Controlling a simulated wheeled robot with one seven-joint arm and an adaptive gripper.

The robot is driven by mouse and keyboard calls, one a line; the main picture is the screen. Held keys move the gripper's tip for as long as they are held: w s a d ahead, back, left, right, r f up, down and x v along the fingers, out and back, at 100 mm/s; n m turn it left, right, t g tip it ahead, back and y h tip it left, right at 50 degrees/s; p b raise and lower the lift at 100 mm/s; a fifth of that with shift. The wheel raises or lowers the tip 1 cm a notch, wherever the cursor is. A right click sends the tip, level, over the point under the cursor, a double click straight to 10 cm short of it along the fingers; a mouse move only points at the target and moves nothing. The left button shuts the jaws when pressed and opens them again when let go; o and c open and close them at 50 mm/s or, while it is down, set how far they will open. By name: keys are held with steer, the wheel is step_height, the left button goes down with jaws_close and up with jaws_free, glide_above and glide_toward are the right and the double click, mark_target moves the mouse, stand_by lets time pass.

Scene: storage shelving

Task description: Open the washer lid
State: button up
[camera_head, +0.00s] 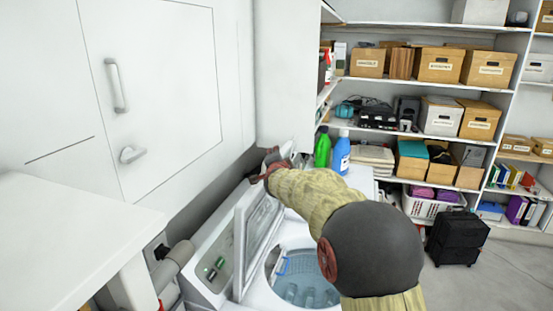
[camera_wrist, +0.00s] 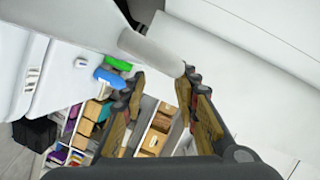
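The white top-loading washer (camera_head: 208,262) stands in the lower middle of the head view. Its lid (camera_head: 250,232) is raised and stands nearly upright beside the control panel. The drum opening shows to the right of the lid, partly hidden by my arm. My gripper (camera_head: 268,163) is just above the lid's upper far corner; contact there cannot be told. In the wrist view my gripper (camera_wrist: 163,84) has its two fingers spread apart. A pale bar-like part lies just beyond the fingertips, and nothing is clearly held between them.
A green bottle (camera_head: 322,148) and a blue bottle (camera_head: 341,154) stand just beyond my arm. Shelves with boxes (camera_head: 440,65) fill the back. A white wall with a handled door (camera_head: 150,90) is at left. A black case (camera_head: 457,237) stands on the floor at right.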

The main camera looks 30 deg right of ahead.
steer(key=v, duration=1.2)
stand_by(0.3)
